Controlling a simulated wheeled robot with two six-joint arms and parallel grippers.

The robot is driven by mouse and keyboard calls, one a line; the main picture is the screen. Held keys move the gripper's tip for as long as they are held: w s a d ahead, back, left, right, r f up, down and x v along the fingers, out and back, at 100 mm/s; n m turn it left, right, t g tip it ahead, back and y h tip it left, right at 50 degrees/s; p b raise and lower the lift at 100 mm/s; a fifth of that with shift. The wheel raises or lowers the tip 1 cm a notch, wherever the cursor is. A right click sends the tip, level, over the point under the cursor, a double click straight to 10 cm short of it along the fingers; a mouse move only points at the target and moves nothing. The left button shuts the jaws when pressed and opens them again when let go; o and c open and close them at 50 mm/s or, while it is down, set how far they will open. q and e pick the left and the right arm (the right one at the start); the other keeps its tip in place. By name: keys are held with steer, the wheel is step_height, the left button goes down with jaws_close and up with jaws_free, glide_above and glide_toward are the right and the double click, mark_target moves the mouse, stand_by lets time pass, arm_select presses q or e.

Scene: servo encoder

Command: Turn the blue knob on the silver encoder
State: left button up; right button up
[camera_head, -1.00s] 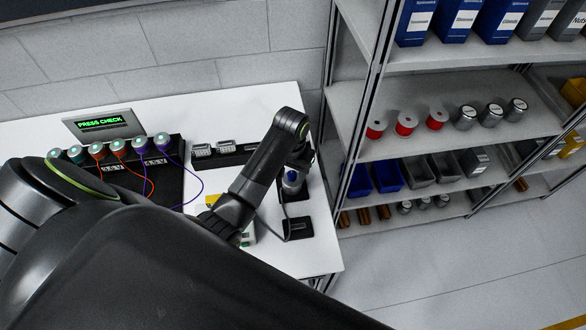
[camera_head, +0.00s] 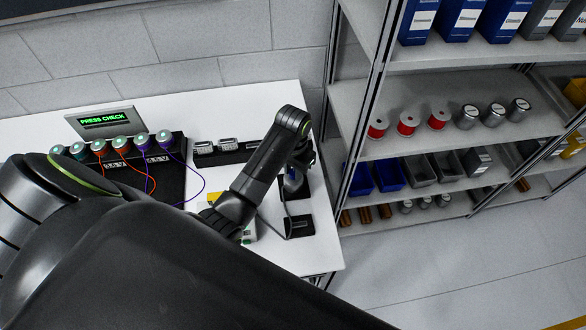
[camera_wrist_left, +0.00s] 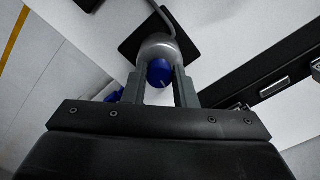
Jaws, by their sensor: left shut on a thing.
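The silver encoder (camera_wrist_left: 157,44) sits on a dark base with a grey cable, at the upper middle of the left wrist view. Its blue knob (camera_wrist_left: 159,73) faces the camera and carries a small pale mark. My left gripper (camera_wrist_left: 160,86) has one finger on each side of the knob and is shut on it. In the head view my left gripper (camera_head: 294,172) points down at the right end of the white table, and only a bit of the blue knob (camera_head: 291,181) shows beneath it. My right gripper is not in view.
A black panel with several coloured knobs and wires (camera_head: 165,183) and a screen reading PRESS CHECK (camera_head: 103,121) stand on the white table (camera_head: 270,98) at left. A black box (camera_head: 299,226) lies in front of the encoder. A shelf (camera_head: 400,200) rises just right of the table.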

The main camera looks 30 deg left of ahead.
arm_select(q)
steer(key=m, duration=0.4)
steer(key=shift+m, duration=0.3)
steer(key=m, duration=0.3)
steer(key=shift+m, duration=0.3)
steer(key=m, duration=0.4)
steer(key=shift+w+m, duration=0.1)
steer(key=shift+m, duration=0.2)
steer(key=m, duration=0.4)
steer(key=shift+m, duration=0.3)
steer(key=m, duration=1)
steer(key=shift+w, duration=0.1)
steer(key=m, duration=0.3)
steer(key=shift+f, duration=0.1)
steer(key=shift+m+b, duration=0.5)
steer(key=shift+m, duration=0.9)
